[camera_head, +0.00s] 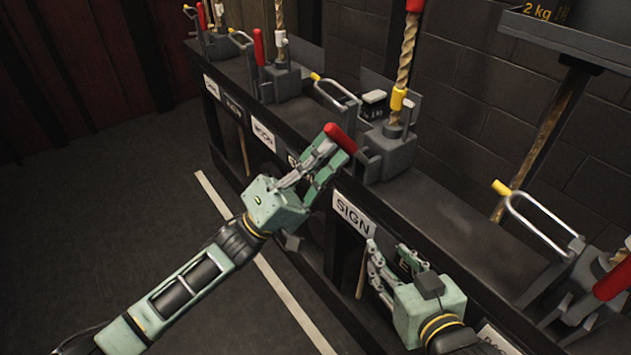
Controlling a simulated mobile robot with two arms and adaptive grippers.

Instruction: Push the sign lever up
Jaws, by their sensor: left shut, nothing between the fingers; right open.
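The SIGN label (352,215) is on the front of the black rail. Above it, a grey rope lock (388,152) holds a rope with a yellow collar. Its sign lever has a red handle (340,137) that sticks out from the lock towards the front left, not upright. My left gripper (334,160) is shut with nothing in it, its fingertips right below the red handle. Whether they touch it I cannot tell. The lever's lower part is hidden by the fingers. My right gripper (388,258) is open and empty in front of the rail, below the SIGN label.
Similar locks stand further along the rail, one with an upright red lever (259,46). A wire loop with a yellow end (502,187) and another red handle (613,277) are at the right. A dark weight tray (570,38) hangs at the upper right. The floor at left is clear.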

